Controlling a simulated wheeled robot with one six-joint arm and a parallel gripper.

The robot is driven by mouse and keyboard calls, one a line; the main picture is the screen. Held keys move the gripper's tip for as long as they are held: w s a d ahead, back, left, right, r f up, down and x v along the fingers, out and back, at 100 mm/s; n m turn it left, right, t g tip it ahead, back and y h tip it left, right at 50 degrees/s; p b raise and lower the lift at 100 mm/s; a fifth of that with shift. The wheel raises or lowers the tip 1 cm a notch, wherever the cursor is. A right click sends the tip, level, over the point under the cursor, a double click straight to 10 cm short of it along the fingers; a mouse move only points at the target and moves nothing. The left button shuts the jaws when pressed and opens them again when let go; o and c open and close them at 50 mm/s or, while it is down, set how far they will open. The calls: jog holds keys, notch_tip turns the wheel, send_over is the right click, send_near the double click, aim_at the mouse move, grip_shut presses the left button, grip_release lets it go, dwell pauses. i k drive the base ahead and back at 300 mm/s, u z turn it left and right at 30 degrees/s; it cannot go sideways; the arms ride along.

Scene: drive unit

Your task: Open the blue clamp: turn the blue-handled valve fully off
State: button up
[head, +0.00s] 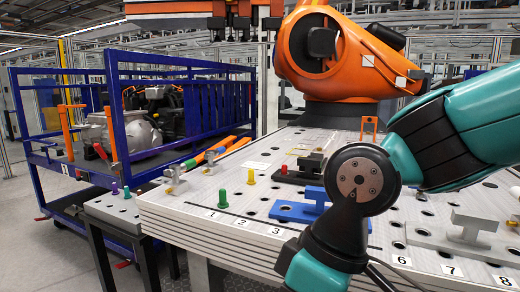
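The blue clamp (291,211) lies on the light perforated table, behind the row of number labels. It has a flat blue base and a raised blue block, and my arm covers its right part. Two small brass valves sit at the table's far left edge. The nearer valve (172,180) has a green-tipped handle. The other valve (209,166) seems to have a small blue handle (211,156); its exact angle is too small to tell. My teal and black arm crosses the right side and runs out of the bottom edge. My gripper is not in view.
Green (222,198), yellow (251,177) and red (284,169) pegs stand on the table (190,215). A dark clamp (302,172) lies behind the blue one, a grey clamp (465,232) at right. A large orange robot (335,60) stands behind; a blue cart (215,98) is left.

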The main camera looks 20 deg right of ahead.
aim_at(210, 155)
jog(key=z, duration=0.05)
jog(key=k, duration=0.2)
jog(key=u, duration=0.35)
jog(key=i, duration=0.65)
jog(key=u, duration=0.55)
jog(key=i, duration=0.55)
jog(key=z, duration=0.25)
